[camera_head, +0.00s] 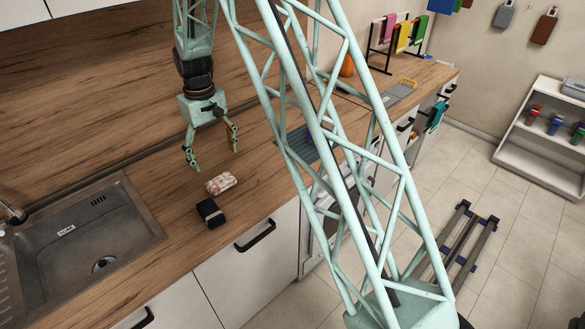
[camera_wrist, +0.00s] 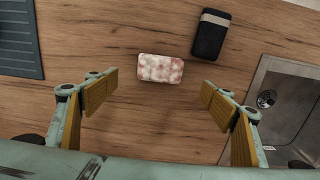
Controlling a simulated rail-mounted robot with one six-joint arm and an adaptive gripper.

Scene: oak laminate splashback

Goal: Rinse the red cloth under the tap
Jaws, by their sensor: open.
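My gripper (camera_head: 212,157) is open and empty above the worktop, pointing down; its fingers also show in the wrist view (camera_wrist: 160,90). A small pink-and-white mottled block (camera_head: 220,183) lies on the wood just below and in front of the fingers. In the wrist view this block (camera_wrist: 160,68) shows between and beyond the fingertips, untouched. The steel sink (camera_head: 150,215) is at the left, with part of the tap (camera_head: 12,212) at the picture's left edge. No plainly red cloth can be made out; pink, yellow and green cloths (camera_head: 403,36) hang on a rack at the back.
A black block with a pale band (camera_head: 210,212) lies between the mottled block and the worktop's front edge. A dark ribbed panel (camera_head: 302,143) is to the right. My lattice arm hides part of the worktop. Bare wood surrounds the mottled block.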

